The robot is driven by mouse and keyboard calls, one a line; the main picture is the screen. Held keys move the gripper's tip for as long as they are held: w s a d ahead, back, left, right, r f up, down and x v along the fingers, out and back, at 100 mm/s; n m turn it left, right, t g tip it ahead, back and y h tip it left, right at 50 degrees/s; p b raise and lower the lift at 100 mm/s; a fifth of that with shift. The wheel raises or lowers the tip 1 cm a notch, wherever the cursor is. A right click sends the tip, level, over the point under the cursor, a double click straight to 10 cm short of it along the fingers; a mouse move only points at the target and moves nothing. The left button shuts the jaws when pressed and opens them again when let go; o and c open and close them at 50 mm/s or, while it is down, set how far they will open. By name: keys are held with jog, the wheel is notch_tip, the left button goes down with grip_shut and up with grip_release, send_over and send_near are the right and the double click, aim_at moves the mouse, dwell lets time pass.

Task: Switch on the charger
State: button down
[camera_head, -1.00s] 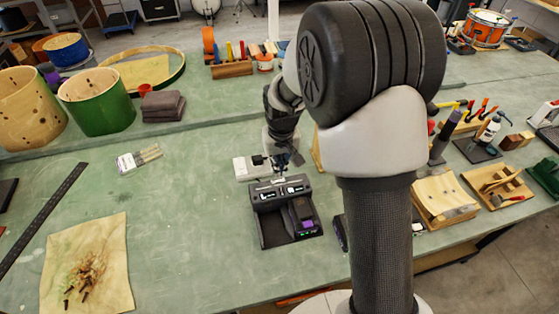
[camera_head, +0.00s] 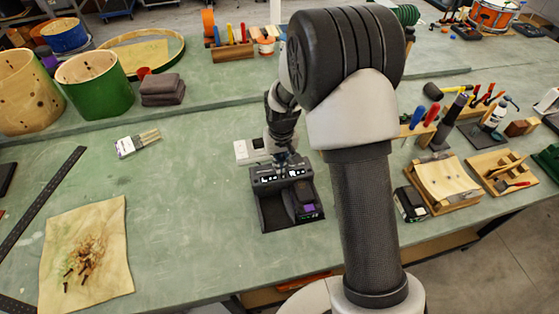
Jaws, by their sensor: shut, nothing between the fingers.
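The charger (camera_head: 266,216) is a dark grey unit on the green bench, in the middle of the view. Its raised back part carries a panel with small lit white marks. A dark battery block with a purple patch (camera_head: 307,209) sits in its right side; the left bay looks empty. My gripper (camera_head: 287,167) is shut and empty, pointing down at the top of the charger's back panel. It covers part of the panel; whether it touches is too small to tell.
My arm hides the bench right of the charger. A dark-and-white box (camera_head: 409,204) and a wooden cradle (camera_head: 443,187) stand further right. The bench between cloth and charger is clear.

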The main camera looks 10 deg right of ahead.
jog(key=shift+w+f+g, duration=0.25)
jog(key=shift+f+g, duration=0.1)
jog(key=shift+g, duration=0.05)
jog(key=shift+s+r+p, duration=0.1)
jog(key=shift+r+p, duration=0.05)
jog(key=shift+p, duration=0.15)
jog(key=shift+r+p, duration=0.5)
jog(key=shift+r, duration=0.25)
notch_tip(320, 180, up, 14)
jog(key=w+p, duration=0.2)
jog(key=p, duration=0.3)
